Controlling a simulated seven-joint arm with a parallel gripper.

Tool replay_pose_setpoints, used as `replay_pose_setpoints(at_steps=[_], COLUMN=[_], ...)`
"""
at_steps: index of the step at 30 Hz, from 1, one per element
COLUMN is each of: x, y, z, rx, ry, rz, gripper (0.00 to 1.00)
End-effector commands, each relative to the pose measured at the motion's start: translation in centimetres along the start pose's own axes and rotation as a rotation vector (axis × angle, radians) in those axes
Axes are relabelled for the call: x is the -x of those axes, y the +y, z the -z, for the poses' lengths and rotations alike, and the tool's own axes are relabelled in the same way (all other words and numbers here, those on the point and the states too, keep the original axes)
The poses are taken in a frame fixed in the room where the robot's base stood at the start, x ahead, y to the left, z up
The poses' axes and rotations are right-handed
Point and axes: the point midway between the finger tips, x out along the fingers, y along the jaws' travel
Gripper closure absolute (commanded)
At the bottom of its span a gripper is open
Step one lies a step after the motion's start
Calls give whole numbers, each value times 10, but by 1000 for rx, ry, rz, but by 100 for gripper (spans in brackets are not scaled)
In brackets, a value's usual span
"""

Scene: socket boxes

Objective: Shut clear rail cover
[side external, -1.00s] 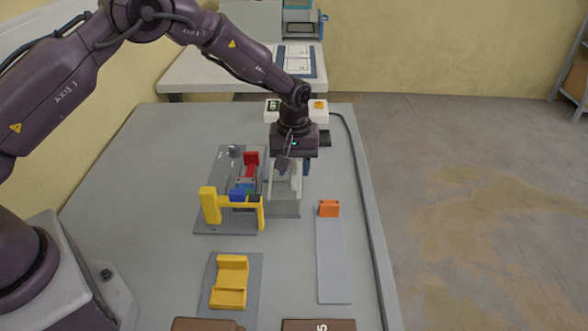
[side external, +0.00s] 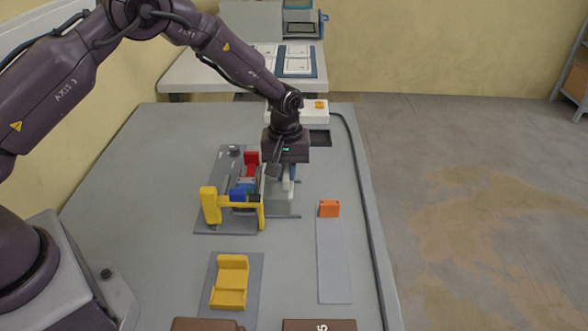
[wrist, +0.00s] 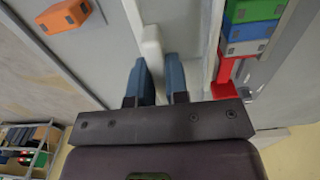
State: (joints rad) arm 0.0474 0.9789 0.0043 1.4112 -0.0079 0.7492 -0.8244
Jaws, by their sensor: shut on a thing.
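The clear rail cover (side external: 283,207) shows as a pale, see-through panel just right of the rail unit. Its whitish grip bar (wrist: 152,42) shows in the wrist view. My gripper (side external: 288,183) points down over the panel, and its blue fingers (wrist: 160,78) are closed on the bar from both sides. The rail unit (side external: 215,222) stands to the left, with red, blue and green blocks (wrist: 248,30) in a row along it. The cover lies beside this row, not over it. My gripper hides part of the cover, and its exact tilt is hard to tell.
A yellow bracket (side external: 210,205) rises at the rail unit's near end. Another yellow piece (side external: 230,283) lies on a grey plate in front. An orange block (side external: 329,208) sits by a pale strip (side external: 333,265) at right. A white button box (side external: 312,107) stands behind.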

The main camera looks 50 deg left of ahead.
Motion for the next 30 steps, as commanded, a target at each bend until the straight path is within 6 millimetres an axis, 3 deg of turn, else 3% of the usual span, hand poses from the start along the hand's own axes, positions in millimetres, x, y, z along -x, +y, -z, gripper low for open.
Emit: replay_pose_setpoints(at_steps=[3,9,21,22,24,30], x=[1,1,1,1,0,0], y=[-30,-65,-76,-76,-76,-74], z=[1,1,1,1,1,0], rx=[3,2,1,1,1,1], ry=[-2,0,-3,-3,-3,-1], rz=[7,4,12,13,12,7], gripper=[100,100,100,78,62,60])
